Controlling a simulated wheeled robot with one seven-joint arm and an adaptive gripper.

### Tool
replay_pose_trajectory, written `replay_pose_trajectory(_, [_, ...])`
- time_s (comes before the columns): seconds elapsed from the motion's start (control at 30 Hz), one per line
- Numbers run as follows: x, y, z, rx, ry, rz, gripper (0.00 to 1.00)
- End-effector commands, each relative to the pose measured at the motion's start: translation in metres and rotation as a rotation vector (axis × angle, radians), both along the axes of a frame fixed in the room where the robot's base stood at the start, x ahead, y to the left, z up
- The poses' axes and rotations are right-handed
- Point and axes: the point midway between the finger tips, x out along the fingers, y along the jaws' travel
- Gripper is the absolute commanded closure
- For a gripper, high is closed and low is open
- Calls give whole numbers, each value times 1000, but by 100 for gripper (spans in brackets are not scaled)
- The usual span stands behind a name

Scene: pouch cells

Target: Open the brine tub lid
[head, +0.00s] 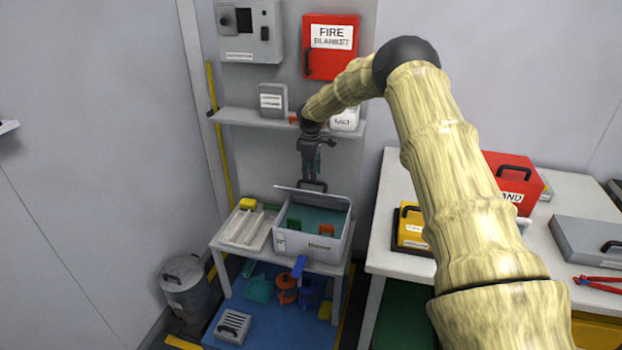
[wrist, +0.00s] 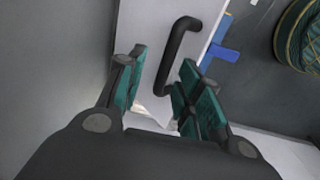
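The brine tub (head: 312,247) is a pale grey box on a small table, with teal contents and green and orange pieces showing inside. Its lid (head: 290,190) appears raised at the back, seen nearly edge-on in the head view. The lid's black bar handle (head: 312,186) sticks up above that edge. In the wrist view the handle (wrist: 176,50) stands on the pale lid (wrist: 145,40), its lower end in line with the finger gap. My gripper (head: 309,172) is just above the handle; its teal fingers (wrist: 165,92) are apart, open and empty.
A shelf (head: 240,118) with a grey box and a white salt container is behind my arm. A pale tray (head: 243,230) lies left of the tub. A white table (head: 385,210) with cases stands at the right. A grey bin (head: 186,288) is on the floor at left.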

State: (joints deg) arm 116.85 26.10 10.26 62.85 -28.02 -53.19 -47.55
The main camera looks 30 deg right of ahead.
Motion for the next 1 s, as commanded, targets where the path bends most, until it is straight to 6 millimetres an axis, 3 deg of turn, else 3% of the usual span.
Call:
replay_pose_trajectory(0.2, [0,0,43,0,-3,1,65])
replay_pose_trajectory(0.43, [-2,0,72,3,-1,0,65])
replay_pose_trajectory(0.87, [-3,-1,82,2,1,0,65])
replay_pose_trajectory(1.0, [-4,3,76,4,1,-1,87])
